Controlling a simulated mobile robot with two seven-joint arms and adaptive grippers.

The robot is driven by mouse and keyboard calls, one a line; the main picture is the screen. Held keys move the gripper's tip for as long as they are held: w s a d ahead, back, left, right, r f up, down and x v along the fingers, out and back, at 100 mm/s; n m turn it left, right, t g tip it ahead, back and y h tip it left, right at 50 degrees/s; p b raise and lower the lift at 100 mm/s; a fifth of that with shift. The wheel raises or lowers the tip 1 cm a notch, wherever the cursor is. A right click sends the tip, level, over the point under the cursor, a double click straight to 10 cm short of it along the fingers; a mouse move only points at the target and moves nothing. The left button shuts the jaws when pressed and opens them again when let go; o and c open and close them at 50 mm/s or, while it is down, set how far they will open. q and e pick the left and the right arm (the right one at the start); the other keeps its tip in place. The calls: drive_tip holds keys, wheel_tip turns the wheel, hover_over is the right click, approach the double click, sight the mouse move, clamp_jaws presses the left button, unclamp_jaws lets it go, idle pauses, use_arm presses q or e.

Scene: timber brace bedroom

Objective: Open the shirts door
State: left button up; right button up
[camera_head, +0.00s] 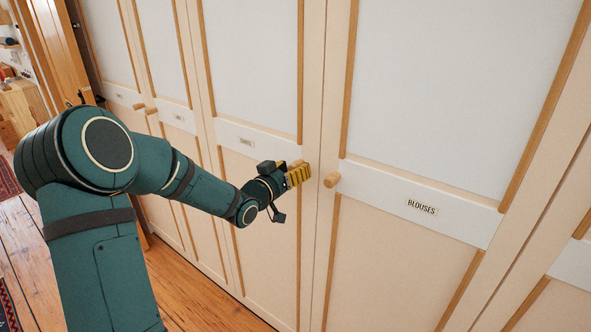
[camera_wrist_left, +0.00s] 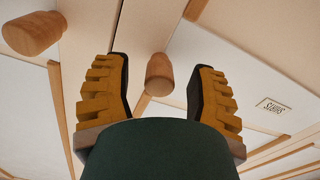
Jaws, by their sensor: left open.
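The shirts door (camera_head: 250,60) is a cream wardrobe door with white panels and wooden trim, and it looks shut, flush with its neighbours. Its small label (camera_head: 246,141) is hard to read in the head view; in the left wrist view the label (camera_wrist_left: 273,106) reads SHIRTS upside down. My left gripper (camera_head: 297,175), with yellow ribbed fingers, is at the right edge of this door. It is open, with the round wooden shirts knob (camera_wrist_left: 159,76) between its fingers in the left wrist view, a gap showing on both sides. My right gripper is not in view.
The blouses door (camera_head: 430,80) is shut just to the right, with its wooden knob (camera_head: 332,180) close to my left gripper; this knob also shows in the left wrist view (camera_wrist_left: 33,33). More shut doors stand to the left. Wooden floor (camera_head: 200,290) lies below.

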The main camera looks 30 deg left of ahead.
use_arm(q)
drive_tip(key=shift+w, duration=0.6)
clamp_jaws()
